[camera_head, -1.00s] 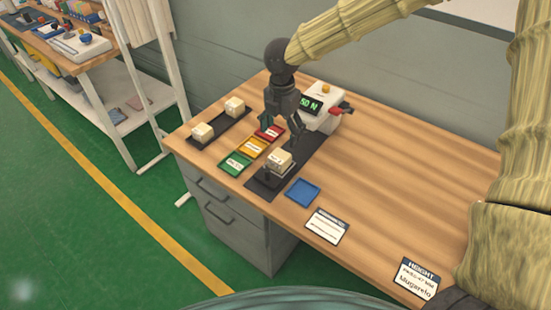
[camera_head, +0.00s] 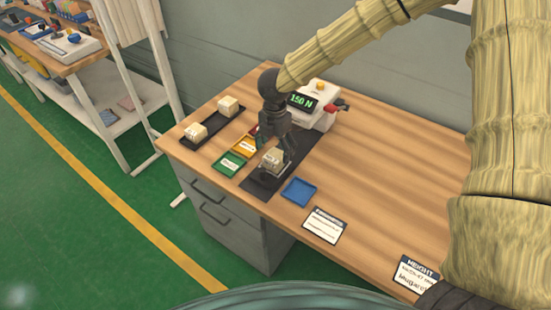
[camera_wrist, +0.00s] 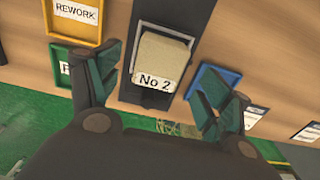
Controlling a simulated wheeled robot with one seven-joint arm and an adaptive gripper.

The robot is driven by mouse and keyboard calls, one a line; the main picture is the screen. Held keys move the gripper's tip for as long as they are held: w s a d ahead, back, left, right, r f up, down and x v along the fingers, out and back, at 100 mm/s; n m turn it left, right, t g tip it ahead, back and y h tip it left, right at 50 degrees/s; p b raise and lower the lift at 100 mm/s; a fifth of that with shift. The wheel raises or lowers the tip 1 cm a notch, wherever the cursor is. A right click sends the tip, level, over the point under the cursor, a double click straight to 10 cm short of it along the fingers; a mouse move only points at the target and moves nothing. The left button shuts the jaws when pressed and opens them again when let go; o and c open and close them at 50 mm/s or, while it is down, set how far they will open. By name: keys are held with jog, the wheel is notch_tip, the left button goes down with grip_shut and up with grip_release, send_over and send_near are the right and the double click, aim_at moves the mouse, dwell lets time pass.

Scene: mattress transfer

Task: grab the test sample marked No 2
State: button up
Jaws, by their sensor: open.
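The sample marked "No 2" (camera_wrist: 160,60) is a pale foam block with a white label, sitting on the small plate of the dark test stand (camera_wrist: 197,12). In the head view the block (camera_head: 271,161) stands on the dark mat, partly covered by the fingers. My gripper (camera_wrist: 160,100) is open, with one finger on each side of the block in the wrist view. In the head view my gripper (camera_head: 275,150) points down over the block.
Two other pale blocks (camera_head: 228,107) (camera_head: 195,133) sit on a black strip at left. The green tray (camera_head: 229,163) and yellow tray (camera_head: 243,145) lie left of the sample, the blue tray (camera_head: 299,191) right. The white tester (camera_head: 318,114) reads 150 N.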

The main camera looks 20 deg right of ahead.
aim_at(275, 155)
jog(key=shift+f+p, duration=0.45)
jog(key=shift+f, duration=1.5)
jog(key=shift+c, duration=0.4)
jog(key=c, duration=1)
